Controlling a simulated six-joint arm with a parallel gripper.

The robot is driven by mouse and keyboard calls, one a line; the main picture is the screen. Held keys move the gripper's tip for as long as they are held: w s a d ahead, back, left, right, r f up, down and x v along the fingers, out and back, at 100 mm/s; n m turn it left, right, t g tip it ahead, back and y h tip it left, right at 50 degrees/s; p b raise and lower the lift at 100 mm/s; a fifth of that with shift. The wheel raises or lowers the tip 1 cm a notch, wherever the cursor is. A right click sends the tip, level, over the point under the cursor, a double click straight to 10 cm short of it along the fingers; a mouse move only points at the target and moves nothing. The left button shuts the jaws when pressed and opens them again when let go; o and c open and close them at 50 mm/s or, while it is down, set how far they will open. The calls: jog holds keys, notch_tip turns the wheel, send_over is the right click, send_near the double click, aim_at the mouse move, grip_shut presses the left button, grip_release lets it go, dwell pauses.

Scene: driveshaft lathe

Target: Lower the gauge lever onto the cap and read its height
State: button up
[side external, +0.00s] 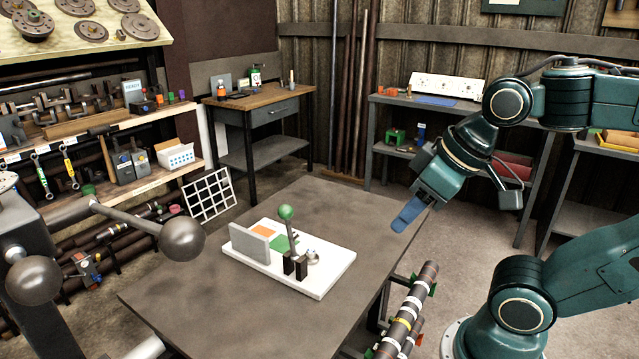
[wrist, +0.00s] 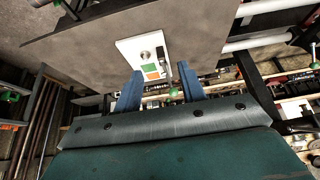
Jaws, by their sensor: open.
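The gauge has a white base plate (side external: 322,280) on the grey table, with a grey upright plate (side external: 250,243) on its left. Its lever (side external: 291,235) stands nearly upright from black posts (side external: 295,266) and ends in a green ball (side external: 286,212). The lever is raised, clear of a small silver cap (side external: 312,257) beside the posts. Orange (side external: 265,232) and green (side external: 284,243) patches lie behind the lever. In the wrist view, the cap (wrist: 145,54) and green ball (wrist: 173,92) show. My gripper (side external: 407,215), with blue fingers, is open and empty, right of the gauge and apart from it.
The table (side external: 205,285) is otherwise clear around the gauge. A lever handle with dark balls (side external: 182,238) stands in the left foreground. A banded shaft (side external: 405,315) lies beyond the table's right edge. A wooden-topped bench (side external: 255,95) stands behind.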

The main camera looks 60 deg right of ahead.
jog(key=c, duration=0.6)
jog(key=shift+w+r, duration=0.15)
jog(key=shift+w, duration=0.05)
grip_shut()
jog(key=w+a+n+g, duration=0.2)
jog(key=w+n, duration=0.6)
jog(key=w, duration=0.4)
jog(key=w+a+r+n+g, duration=0.1)
jog(key=w+a+n+g, duration=0.2)
jog(key=w+a+n, duration=0.2)
jog(key=w+n, duration=0.3)
jog(key=w, duration=0.4)
jog(key=shift+w+a, duration=0.15)
jog(key=shift+a, duration=0.05)
